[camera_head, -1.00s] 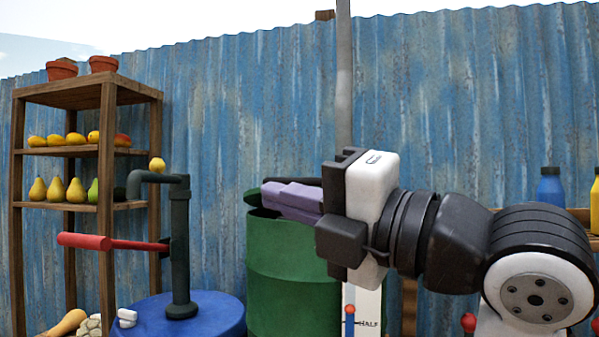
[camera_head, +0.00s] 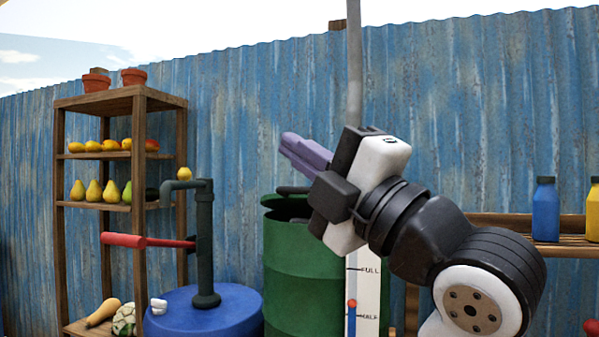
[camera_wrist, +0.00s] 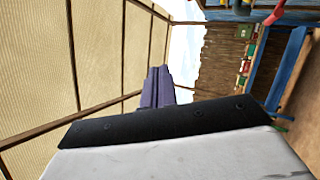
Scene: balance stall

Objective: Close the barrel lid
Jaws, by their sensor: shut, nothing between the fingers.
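The green barrel (camera_head: 300,290) stands in the middle of the head view, right of the blue drum. Its top shows a dark green round area (camera_head: 283,205) inside the rim, with a dark bar (camera_head: 293,190) at the back edge. My gripper partly hides the top, so I cannot tell how the lid lies. My gripper (camera_head: 290,145) has purple fingers, shut and empty, pointing up and left. It is above the barrel's top in the picture and apart from it. The wrist view shows the purple fingers (camera_wrist: 157,88) together, with no barrel in sight.
A blue drum (camera_head: 235,318) with a dark pump and red handle (camera_head: 150,241) stands left of the barrel. A wooden fruit shelf (camera_head: 140,200) is further left. A level gauge (camera_head: 366,290) stands at the barrel's right. Bottles (camera_head: 545,212) sit on a shelf at right.

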